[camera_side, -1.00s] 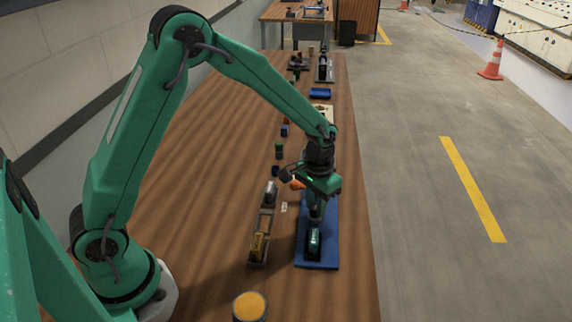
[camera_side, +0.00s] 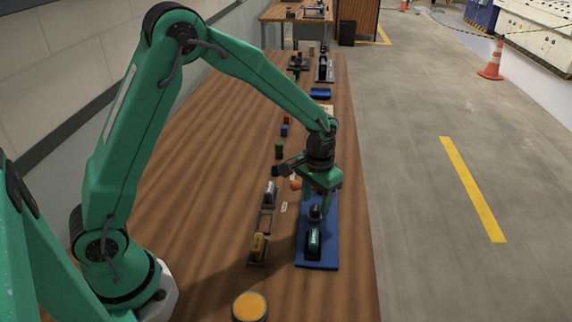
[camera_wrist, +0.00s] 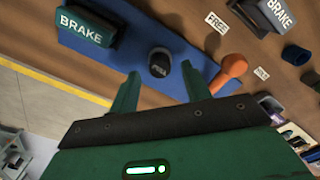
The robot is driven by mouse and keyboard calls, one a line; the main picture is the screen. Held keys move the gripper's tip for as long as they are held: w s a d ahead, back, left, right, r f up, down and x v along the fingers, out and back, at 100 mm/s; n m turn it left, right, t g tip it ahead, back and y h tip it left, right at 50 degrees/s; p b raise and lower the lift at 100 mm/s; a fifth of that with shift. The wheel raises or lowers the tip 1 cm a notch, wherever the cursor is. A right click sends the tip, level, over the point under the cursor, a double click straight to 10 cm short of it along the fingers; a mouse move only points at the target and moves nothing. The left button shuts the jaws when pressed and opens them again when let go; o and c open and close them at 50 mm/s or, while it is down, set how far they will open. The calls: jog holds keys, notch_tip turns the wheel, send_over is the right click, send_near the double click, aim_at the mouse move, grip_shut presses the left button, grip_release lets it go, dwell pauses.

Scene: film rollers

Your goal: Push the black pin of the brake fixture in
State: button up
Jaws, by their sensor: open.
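The brake fixture has a blue base plate (camera_side: 329,240) with a green block (camera_side: 313,243) on it, lettered BRAKE in the wrist view (camera_wrist: 86,28). The black pin (camera_wrist: 159,64) is a round dark knob with small pale lettering on top, and it stands beside the block; it also shows in the side view (camera_side: 315,212). My gripper (camera_wrist: 160,72) is open, with its two green fingers on either side of the pin in the wrist picture. In the side view my gripper (camera_side: 318,201) hangs just above and behind the pin. I cannot tell whether it touches.
An orange knob (camera_wrist: 231,70) lies close to the right of the pin in the wrist view. A FREE label (camera_wrist: 216,22) and a second BRAKE block (camera_wrist: 272,12) are on the wooden table. A yellow-topped round thing (camera_side: 250,306) is near the front.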

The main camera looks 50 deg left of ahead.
aim_at(314, 207)
notch_tip(314, 207, up, 6)
jog(key=shift+r, duration=0.1)
dwell(0.4)
jog(key=shift+s+a+r, duration=0.1)
jog(key=shift+s+r, duration=0.05)
jog(key=shift+r, duration=0.1)
jog(key=s+a+r+t, duration=0.2)
jog(key=s+a+r, duration=0.1)
jog(key=s+r, duration=0.65)
jog(key=s+a+r+t, duration=0.1)
jog(key=s, duration=0.5)
jog(key=s+a+r+t, duration=0.1)
jog(key=s+r+t, duration=0.1)
jog(key=s, duration=0.4)
jog(key=shift+s+a+r+t, duration=0.2)
jog(key=shift+a+t, duration=0.05)
jog(key=shift+t, duration=0.05)
dwell(0.6)
